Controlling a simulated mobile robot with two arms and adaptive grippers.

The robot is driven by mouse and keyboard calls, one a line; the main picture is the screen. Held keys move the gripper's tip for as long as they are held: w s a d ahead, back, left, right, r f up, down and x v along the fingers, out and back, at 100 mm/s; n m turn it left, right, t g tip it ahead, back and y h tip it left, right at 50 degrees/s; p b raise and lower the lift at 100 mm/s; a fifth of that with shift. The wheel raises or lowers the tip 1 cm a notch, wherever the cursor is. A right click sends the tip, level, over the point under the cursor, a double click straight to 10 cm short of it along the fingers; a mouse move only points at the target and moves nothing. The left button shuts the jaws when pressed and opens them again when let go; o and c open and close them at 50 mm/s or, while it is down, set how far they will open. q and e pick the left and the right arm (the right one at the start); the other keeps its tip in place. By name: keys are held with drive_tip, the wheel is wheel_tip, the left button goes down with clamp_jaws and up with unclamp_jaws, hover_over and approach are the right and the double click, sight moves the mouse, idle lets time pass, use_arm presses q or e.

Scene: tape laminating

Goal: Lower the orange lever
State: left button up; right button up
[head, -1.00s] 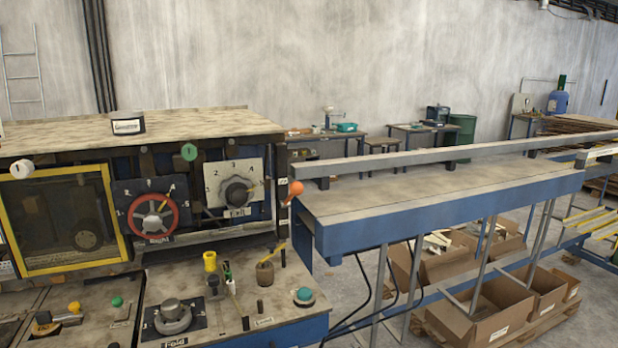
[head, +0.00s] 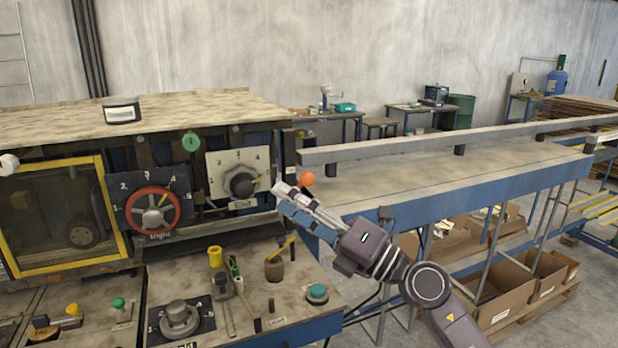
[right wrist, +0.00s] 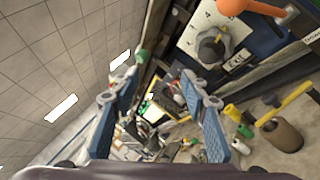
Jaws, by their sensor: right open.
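The orange lever's round knob (head: 308,179) shows in the head view at the right end of the machine, just beyond my right gripper. My right gripper (head: 280,190) reaches in from the lower right, its fingers pointing left in front of the machine's right edge. In the right wrist view the orange lever (right wrist: 238,7) is at the top right, outside the fingers. There my right gripper (right wrist: 160,90) is open with nothing between its fingers. Most of the lever's shaft is hidden in the head view. My left gripper is not in view.
The machine panel has a red dial (head: 152,209) and a grey dial (head: 242,182). A long blue-edged table (head: 440,185) extends right, with cardboard boxes (head: 505,290) beneath.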

drive_tip(key=a+r+n+g, duration=0.1)
drive_tip(key=a+n+g, duration=0.1)
drive_tip(key=n+g, duration=0.15)
drive_tip(key=n+t+h, duration=0.2)
drive_tip(key=n+h, duration=0.2)
drive_tip(key=h, duration=0.6)
approach(312, 177)
drive_tip(key=x, duration=0.4)
drive_tip(key=shift+m, duration=0.35)
drive_tip(key=p+x, duration=0.4)
drive_tip(key=x, duration=0.2)
drive_tip(key=shift+w+a+f, duration=0.1)
drive_tip(key=shift+w+a, duration=0.15)
drive_tip(key=shift+w, duration=0.05)
drive_tip(key=shift+w+a+f, duration=0.2)
drive_tip(key=shift+w+f, duration=0.1)
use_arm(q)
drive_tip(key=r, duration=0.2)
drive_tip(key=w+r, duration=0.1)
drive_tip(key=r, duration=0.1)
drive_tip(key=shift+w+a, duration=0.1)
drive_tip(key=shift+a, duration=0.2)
use_arm(e)
drive_tip(key=shift+c, duration=0.5)
clamp_jaws()
